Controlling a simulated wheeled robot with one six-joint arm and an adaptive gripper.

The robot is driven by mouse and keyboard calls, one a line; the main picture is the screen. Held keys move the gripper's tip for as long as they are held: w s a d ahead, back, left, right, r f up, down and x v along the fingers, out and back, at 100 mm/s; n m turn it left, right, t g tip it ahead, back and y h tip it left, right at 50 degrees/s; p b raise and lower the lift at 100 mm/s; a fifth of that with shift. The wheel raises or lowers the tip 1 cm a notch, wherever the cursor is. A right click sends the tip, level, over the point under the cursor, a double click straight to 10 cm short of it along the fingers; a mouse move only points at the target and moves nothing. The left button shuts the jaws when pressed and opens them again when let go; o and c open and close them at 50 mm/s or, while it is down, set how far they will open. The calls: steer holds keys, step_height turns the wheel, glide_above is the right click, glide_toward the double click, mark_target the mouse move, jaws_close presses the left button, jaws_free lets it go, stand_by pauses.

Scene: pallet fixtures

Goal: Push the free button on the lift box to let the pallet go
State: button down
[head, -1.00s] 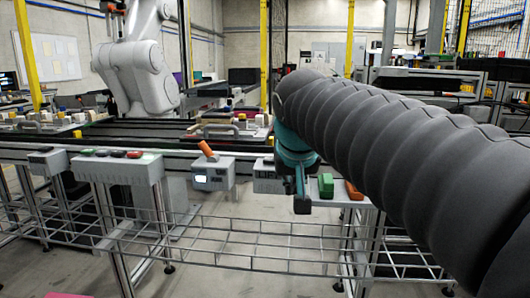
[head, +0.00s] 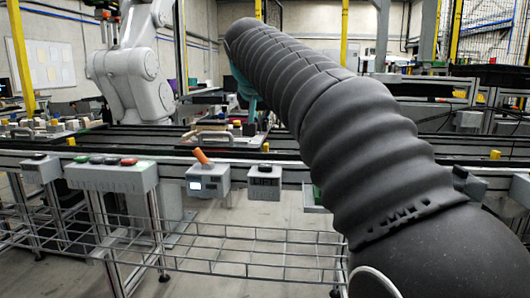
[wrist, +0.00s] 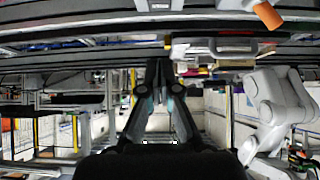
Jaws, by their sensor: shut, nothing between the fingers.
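The grey lift box (head: 264,183), marked LIFT, hangs on the front rail of the conveyor. A dark button (head: 265,167) shows on its top; whether it is pressed cannot be told. My gripper (head: 251,108) is above and beyond the box, over the conveyor, apart from the button and partly hidden by my arm. In the wrist view, which looks upside down, the shut, empty fingers (wrist: 158,66) point toward the conveyor, and the box (wrist: 158,5) shows at the top edge. A pallet with a grey handle (head: 210,136) sits on the conveyor beyond the box.
Left of the lift box is a grey box with a small screen (head: 208,182) and an orange handle (head: 201,156). Farther left is a panel with several buttons (head: 112,174). A white robot arm (head: 133,75) stands behind the conveyor. A wire rack (head: 250,250) runs below.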

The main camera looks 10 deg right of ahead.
glide_above(266, 164)
steer(key=s, duration=0.3)
steer(key=f, duration=0.4)
steer(key=a+f, duration=0.1)
steer(key=f, duration=0.1)
steer(key=shift+f, duration=0.4)
steer(key=shift+w+d+f+b, duration=0.1)
steer(key=shift+w+f+b, duration=0.1)
steer(key=shift+f, duration=0.4)
steer(key=shift+w+f+b, duration=0.1)
steer(key=shift+f+b, duration=0.1)
steer(key=shift+f, duration=1.35)
steer(key=shift+f, duration=0.1)
